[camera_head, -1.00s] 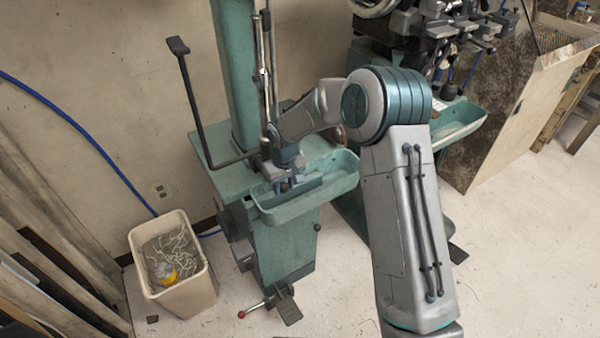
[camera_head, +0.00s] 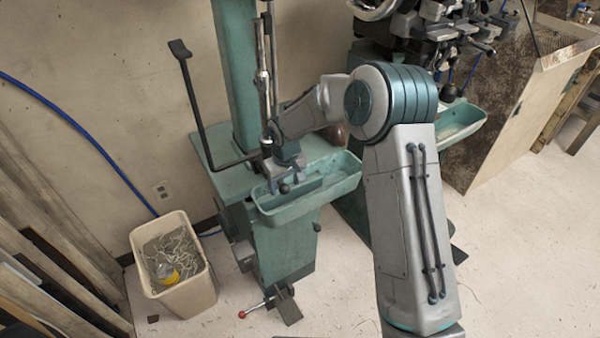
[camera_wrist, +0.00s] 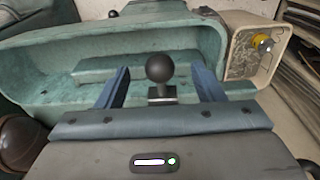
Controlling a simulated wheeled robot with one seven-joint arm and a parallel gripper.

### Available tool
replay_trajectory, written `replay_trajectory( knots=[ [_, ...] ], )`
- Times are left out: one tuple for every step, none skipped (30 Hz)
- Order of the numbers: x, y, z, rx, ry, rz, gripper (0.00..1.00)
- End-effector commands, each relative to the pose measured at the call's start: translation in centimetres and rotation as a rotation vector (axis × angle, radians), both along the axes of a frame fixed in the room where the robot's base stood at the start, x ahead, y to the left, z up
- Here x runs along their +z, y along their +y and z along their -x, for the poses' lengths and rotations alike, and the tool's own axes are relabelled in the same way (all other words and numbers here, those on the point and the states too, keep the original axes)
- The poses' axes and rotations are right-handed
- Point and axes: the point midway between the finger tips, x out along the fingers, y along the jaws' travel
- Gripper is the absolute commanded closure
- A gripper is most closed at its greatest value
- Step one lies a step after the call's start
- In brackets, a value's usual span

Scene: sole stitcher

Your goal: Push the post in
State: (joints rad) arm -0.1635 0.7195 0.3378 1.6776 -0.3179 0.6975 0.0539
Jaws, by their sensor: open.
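A black ball knob (camera_wrist: 159,68) on a short metal post (camera_wrist: 161,94) stands between the two blue fingers of my gripper (camera_wrist: 160,78) in the wrist view. The fingers are open, with a gap on each side of the ball. In the head view, the knob (camera_head: 284,188) shows as a dark ball just in front of my gripper (camera_head: 287,180), at the green machine's tray. How deep the post sits, and whether my palm touches it, I cannot tell.
The green tray (camera_head: 335,187) surrounds the working area, and the machine's column (camera_head: 236,70) rises behind. A bent dark rod (camera_head: 193,105) stands left of the column. A beige bin (camera_head: 190,297) with scraps is on the floor at lower left. A second machine (camera_head: 430,30) stands right.

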Motion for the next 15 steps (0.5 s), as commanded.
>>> replay_trajectory(
  knots=[
    [0.9, -0.1, 0.1, 0.0, -0.001, 0.001, 0.38],
    [1.2, -0.2, 0.2, 0.0, -0.001, 0.001, 0.38],
    [1.6, -0.2, 0.3, 0.0, -0.001, 0.001, 0.38],
    [1.8, -0.2, 0.4, 0.0, -0.001, 0.001, 0.38],
    [2.1, -0.3, 0.4, 0.0, 0.0, 0.0, 0.38],
    [2.5, -0.3, 0.5, -0.001, 0.0, 0.0, 0.38],
    [2.8, -0.4, 0.6, -0.001, 0.0, 0.0, 0.38],
    [3.1, -0.4, 0.7, -0.001, -0.001, -0.001, 0.38],
    [3.5, -0.5, 0.8, -0.001, -0.001, -0.001, 0.38],
    [3.8, -0.5, 0.8, -0.001, -0.001, -0.001, 0.38],
    [4.1, -0.6, 0.9, -0.001, -0.001, -0.001, 0.38],
    [4.4, -0.6, 1.0, 0.0, 0.0, 0.0, 0.38],
    [4.7, -0.7, 1.1, 0.0, 0.0, 0.0, 0.38],
    [4.9, -0.7, 1.1, 0.0, 0.0, 0.0, 0.38],
    [5.1, -0.7, 1.2, 0.0, 0.0, 0.0, 0.38]
  ],
)
